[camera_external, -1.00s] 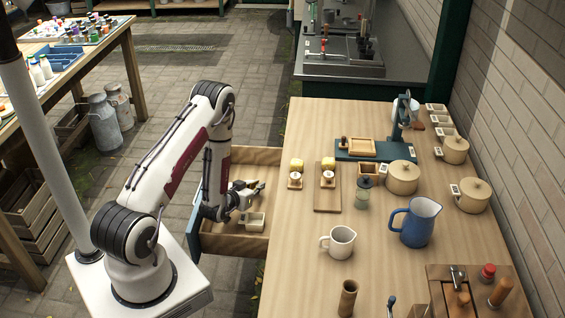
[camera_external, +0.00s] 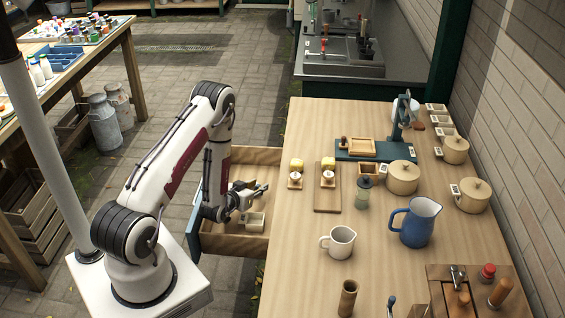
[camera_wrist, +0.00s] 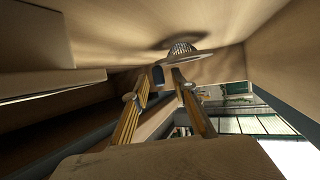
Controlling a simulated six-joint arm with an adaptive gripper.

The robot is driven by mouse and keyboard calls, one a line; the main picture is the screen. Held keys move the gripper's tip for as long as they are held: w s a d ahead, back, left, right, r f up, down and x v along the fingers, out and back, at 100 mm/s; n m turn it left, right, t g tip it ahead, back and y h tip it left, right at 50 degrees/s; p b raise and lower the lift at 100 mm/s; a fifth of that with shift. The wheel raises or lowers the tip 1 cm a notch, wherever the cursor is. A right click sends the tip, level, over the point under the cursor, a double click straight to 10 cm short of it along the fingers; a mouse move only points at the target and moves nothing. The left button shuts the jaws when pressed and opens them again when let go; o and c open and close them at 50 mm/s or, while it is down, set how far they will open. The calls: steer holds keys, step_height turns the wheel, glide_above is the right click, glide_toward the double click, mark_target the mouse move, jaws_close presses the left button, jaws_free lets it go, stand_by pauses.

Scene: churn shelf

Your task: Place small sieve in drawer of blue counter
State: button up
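The blue counter's drawer (camera_external: 232,244) is pulled out at the counter's left side, with its blue front towards my base. My gripper (camera_external: 257,190) is low inside the drawer. In the wrist view its two fingers (camera_wrist: 167,77) stand apart. The small sieve (camera_wrist: 183,53), a pale rim with a ribbed dome, lies just beyond the fingertips against the drawer's wooden surface, its shadow close by. A small dark blue piece shows between the tips; whether it belongs to the sieve is unclear. In the outside view the sieve cannot be made out.
A small pale box (camera_external: 252,221) sits in the drawer beside my gripper. On the wooden counter top (camera_external: 292,262) stand a white mug (camera_external: 340,243), a blue jug (camera_external: 418,222), a glass jar (camera_external: 363,194) and lidded pots (camera_external: 402,178). Drawer walls surround my gripper closely.

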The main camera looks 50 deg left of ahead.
steer(key=shift+r, duration=0.15)
steer(key=shift+v, duration=3.8)
steer(key=shift+w, duration=0.1)
